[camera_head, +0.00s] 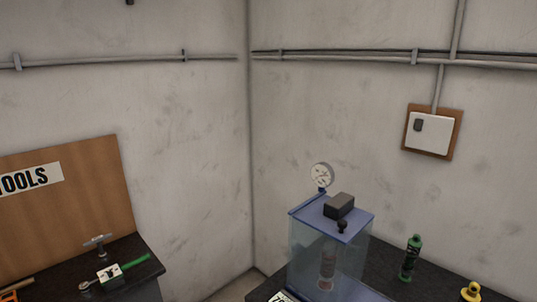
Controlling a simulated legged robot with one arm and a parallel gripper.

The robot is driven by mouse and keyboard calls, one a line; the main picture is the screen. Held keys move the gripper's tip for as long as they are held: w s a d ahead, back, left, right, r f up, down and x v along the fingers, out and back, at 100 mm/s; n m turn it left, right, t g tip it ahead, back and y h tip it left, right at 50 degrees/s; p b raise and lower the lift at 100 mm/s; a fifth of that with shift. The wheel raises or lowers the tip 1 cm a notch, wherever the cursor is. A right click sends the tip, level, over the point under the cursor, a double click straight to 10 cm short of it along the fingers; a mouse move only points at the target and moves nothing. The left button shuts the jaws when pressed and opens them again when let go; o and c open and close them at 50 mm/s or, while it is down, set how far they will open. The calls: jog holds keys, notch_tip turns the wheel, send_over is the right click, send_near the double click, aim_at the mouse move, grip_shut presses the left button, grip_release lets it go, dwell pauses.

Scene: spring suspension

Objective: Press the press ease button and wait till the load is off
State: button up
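A press with clear walls and a blue top frame (302,209) stands on the dark bench in the corner. A round gauge (321,175) rises at its back, and a black box (339,206) and a small black knob (342,226) sit on its top. A grey and red cylindrical part (327,265) stands upright inside, seen dimly through the wall. I cannot make out a labelled ease button. The gauge reading is too small to tell. My gripper is not in view.
A green cylinder (410,258) and a yellow part (471,291) stand on the right bench (385,257). The left bench holds a white-and-green tool (110,273) before a TOOLS board (95,200). A white switch box (432,135) hangs on the right wall.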

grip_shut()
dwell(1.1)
